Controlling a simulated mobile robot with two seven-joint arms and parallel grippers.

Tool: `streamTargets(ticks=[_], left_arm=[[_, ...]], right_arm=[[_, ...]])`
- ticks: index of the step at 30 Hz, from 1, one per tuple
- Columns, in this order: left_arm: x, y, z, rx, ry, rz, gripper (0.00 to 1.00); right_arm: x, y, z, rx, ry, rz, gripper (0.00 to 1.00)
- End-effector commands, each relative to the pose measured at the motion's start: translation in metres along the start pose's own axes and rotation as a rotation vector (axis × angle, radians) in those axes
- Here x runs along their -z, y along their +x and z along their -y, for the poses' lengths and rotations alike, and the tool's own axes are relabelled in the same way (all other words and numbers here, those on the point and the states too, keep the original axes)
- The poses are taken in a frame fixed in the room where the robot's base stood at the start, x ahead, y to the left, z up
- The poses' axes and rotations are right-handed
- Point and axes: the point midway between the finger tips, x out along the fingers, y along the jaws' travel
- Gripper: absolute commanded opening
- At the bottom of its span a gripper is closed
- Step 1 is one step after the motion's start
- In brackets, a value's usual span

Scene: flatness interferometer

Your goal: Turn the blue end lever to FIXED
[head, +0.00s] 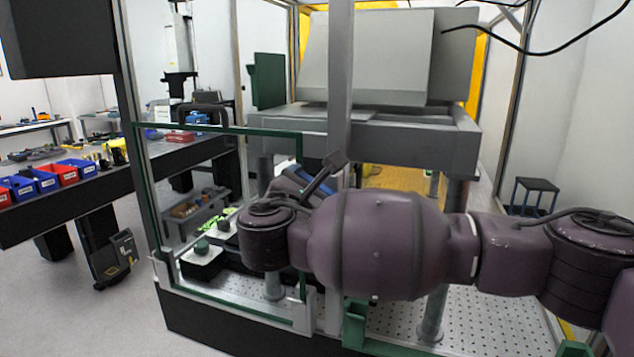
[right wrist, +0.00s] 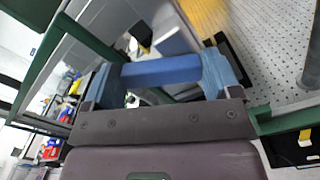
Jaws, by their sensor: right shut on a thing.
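The blue end lever (right wrist: 162,70) shows in the right wrist view as a short blue bar lying across between my fingers. My right gripper (right wrist: 160,78) is shut on it, with one grey-blue finger at each end of the bar. In the head view my right arm comes in from the right across the front of the machine, and it hides the lever; I cannot make out the gripper's fingers there. No FIXED mark can be read in either view, so I cannot tell the lever's setting. My left gripper is not in view.
A green-edged frame (head: 140,210) and a grey upright post (head: 338,70) stand close to my right arm. The grey machine bed (head: 390,140) is behind it. A perforated floor plate (head: 475,305) lies below. A bench with red and blue bins (head: 62,173) stands at left.

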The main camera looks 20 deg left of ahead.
Motion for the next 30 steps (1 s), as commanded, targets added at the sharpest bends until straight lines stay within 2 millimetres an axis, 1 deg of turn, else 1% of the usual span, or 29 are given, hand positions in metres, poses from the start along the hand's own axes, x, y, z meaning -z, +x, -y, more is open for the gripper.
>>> streamTargets(ticks=[6, 15, 21, 30], left_arm=[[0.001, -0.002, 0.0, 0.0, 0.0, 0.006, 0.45], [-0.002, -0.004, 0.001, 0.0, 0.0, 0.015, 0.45], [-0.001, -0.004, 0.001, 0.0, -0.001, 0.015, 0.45], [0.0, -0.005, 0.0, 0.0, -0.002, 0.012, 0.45]], right_arm=[[0.005, 0.0, -0.001, 0.001, -0.186, -0.001, 0.59], [0.009, 0.0, -0.001, 0.0, -0.364, -0.001, 0.59], [0.011, 0.0, -0.001, 0.0, -0.423, -0.001, 0.59], [0.012, 0.0, 0.0, 0.0, -0.445, -0.001, 0.59]])
